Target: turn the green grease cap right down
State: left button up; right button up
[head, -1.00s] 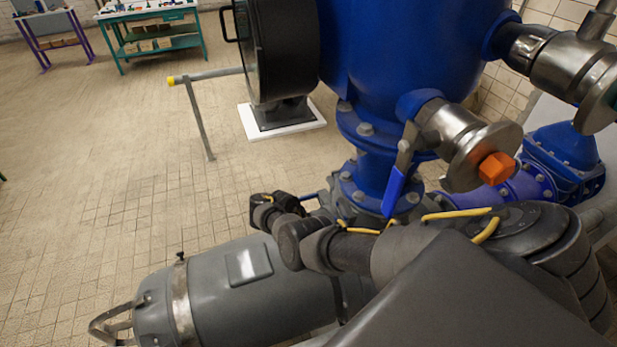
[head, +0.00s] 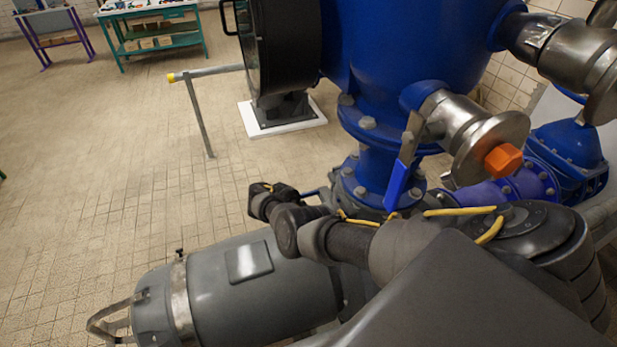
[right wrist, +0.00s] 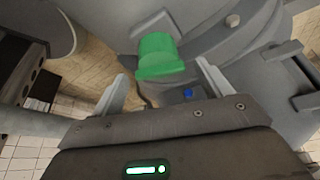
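The green grease cap (right wrist: 160,56) shows in the right wrist view, standing on a grey rounded machine housing (right wrist: 215,45). My right gripper (right wrist: 162,78) is open, with its two pale fingers spread on either side of the cap's line. The cap appears a little beyond the fingertips and between them; I see no contact. In the head view the cap is not visible. My right arm reaches in from the right above the grey motor (head: 215,285), and its gripper fingers cannot be made out there. My left gripper is in neither view.
A blue pump body with a blue-handled lever (head: 397,185) and an orange plug (head: 503,160) stands beyond my arm. A grey rail (head: 200,115) and a black round housing (head: 285,50) are behind.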

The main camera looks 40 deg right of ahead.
jog(key=p+v, duration=0.6)
jog(key=v, duration=0.4)
jog(key=shift+r, duration=0.35)
jog(key=shift+w+a, duration=0.1)
jog(key=shift+a, duration=0.05)
